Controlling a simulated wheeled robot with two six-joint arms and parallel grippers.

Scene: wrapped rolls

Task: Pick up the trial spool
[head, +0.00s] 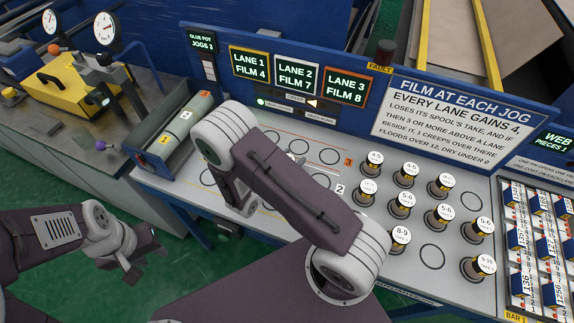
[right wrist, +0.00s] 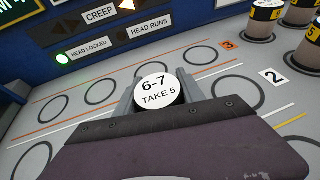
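A spool with a white top marked 6-7 TAKE 5 (right wrist: 158,92) stands between the two fingers of my right gripper (right wrist: 160,98) in the right wrist view. The fingers lie snug against both its sides, so the gripper looks shut on it. Whether its base touches the board is hidden. In the head view my right arm covers most of this gripper and spool. No label reading "trial" shows. My left gripper (head: 147,258) is empty, its fingers apart, low at the left in front of the bench.
Several white-topped spools (head: 408,173) stand on printed circles at the right of the board. Behind are lane displays (head: 297,76) and a rule sign (head: 445,115). Labelled racks (head: 540,240) stand far right. Empty circles surround the held spool.

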